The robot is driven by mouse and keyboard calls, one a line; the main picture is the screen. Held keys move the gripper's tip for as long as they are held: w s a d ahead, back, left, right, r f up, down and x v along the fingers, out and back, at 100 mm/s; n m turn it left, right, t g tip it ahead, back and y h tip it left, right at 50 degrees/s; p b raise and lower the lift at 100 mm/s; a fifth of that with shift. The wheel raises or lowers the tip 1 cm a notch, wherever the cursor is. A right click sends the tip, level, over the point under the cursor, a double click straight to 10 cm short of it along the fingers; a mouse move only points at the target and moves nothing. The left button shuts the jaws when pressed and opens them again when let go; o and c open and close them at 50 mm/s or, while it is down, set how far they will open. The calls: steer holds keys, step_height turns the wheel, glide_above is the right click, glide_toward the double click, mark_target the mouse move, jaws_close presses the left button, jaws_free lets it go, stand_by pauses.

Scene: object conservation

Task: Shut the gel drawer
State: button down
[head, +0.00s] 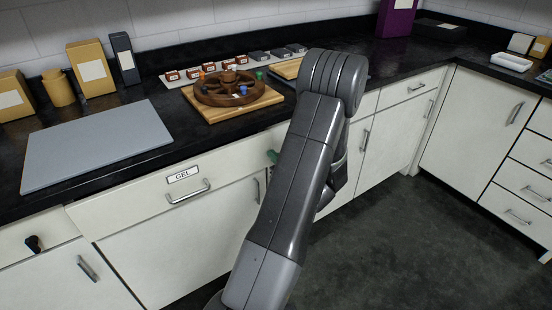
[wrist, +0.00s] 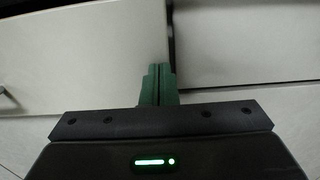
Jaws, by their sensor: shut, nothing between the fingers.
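The gel drawer (head: 140,198) is a white front under the black counter, with a "GEL" label and a metal bar handle (head: 188,192). It looks about level with the fronts beside it; I cannot tell whether a small gap is left. My gripper shows as a bit of green finger (head: 272,157) at the drawer's right end, mostly hidden by my arm. In the wrist view my green fingers (wrist: 158,84) are shut and empty, pointing at the right edge of a pale front (wrist: 85,55), beside a dark seam. I cannot tell whether they touch it.
A grey board (head: 95,142), a wooden board (head: 262,103) with a round brown wheel-like holder (head: 215,91), and several boxes stand on the counter above. White cabinets (head: 480,115) run along the right. The dark floor (head: 400,240) is clear at the right.

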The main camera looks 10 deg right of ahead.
mark_target(267, 148)
steer(key=b+x, duration=0.1)
steer(key=x, duration=0.4)
steer(key=shift+b, duration=0.4)
steer(key=shift+d+r, duration=0.1)
steer(key=shift+r, duration=0.1)
steer(key=shift+s, duration=0.1)
